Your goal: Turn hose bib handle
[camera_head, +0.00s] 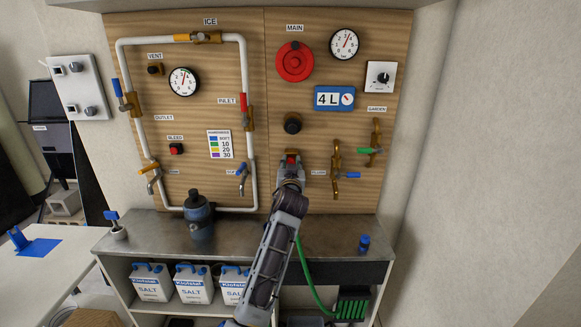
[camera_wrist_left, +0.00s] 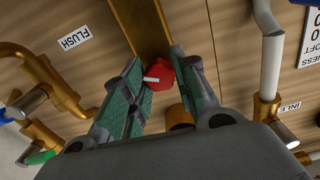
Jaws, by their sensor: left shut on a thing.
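A hose bib with a red handle (camera_head: 292,157) is on the wooden panel, low in the middle. In the left wrist view the red handle (camera_wrist_left: 160,76) sits between the teal finger pads, near their tips, in front of a brass body (camera_wrist_left: 139,22). My left gripper (camera_head: 290,168) reaches up to it from below and is shut on the handle; in the left wrist view the gripper (camera_wrist_left: 154,85) has one finger on each side. The gripper hides most of the bib in the head view. My right gripper is not in view.
A brass tap with a blue handle (camera_head: 346,175), labelled FLUSH, is to the right. A white pipe loop (camera_head: 249,60) runs close on the left. Below is a metal counter (camera_head: 330,237) with a dark bottle (camera_head: 198,214) and a small blue item (camera_head: 364,243).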

